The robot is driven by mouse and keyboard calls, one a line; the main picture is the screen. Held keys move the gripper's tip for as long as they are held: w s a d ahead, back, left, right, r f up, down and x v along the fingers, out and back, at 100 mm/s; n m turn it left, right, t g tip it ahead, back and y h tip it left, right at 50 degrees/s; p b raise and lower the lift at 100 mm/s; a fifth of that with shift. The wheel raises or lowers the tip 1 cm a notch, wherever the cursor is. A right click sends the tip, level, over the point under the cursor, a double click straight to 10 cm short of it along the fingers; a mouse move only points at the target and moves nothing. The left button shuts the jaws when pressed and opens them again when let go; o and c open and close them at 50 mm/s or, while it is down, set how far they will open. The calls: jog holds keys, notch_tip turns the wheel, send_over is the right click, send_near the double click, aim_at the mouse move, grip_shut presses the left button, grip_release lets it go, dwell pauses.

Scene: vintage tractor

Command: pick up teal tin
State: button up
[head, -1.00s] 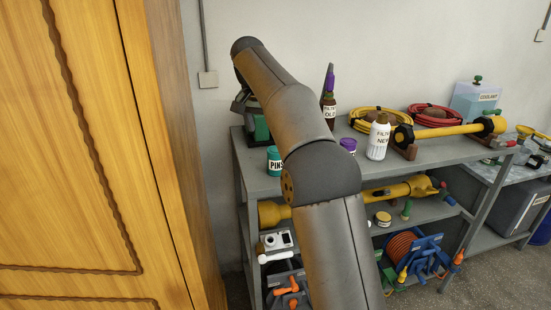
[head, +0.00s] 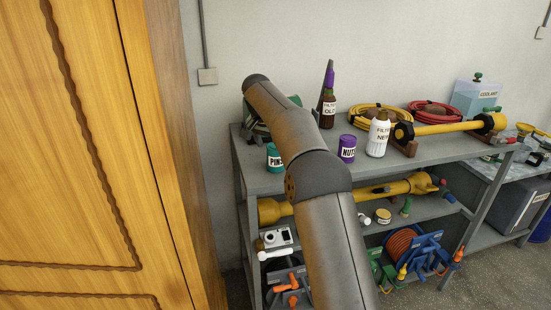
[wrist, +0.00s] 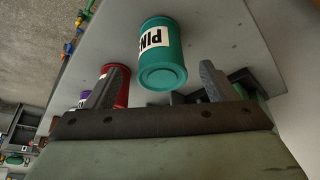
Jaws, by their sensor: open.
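The teal tin (head: 274,160) stands near the left end of the grey bench top, left of my arm in the head view. Its white label shows "PIN". In the wrist view the teal tin (wrist: 163,62) appears between the directions of my two fingers, with its round end facing the camera. My gripper (wrist: 160,80) is open, one finger to each side of the tin in the picture. I see no finger touching it, and cannot tell how far it reaches between them. In the head view my arm hides most of the gripper.
A red tin (wrist: 122,97) shows partly behind the left finger. A purple tin (head: 347,149), a white bottle (head: 379,135) and a brown bottle (head: 328,110) stand to the right on the grey bench (head: 440,150). A wooden cabinet (head: 80,150) fills the left.

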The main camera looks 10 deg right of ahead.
aim_at(275, 165)
jog(key=shift+p+x, duration=0.65)
jog(key=shift+x, duration=2)
jog(key=shift+w+r, duration=0.15)
jog(key=shift+w, duration=0.05)
jog(key=c, duration=1.3)
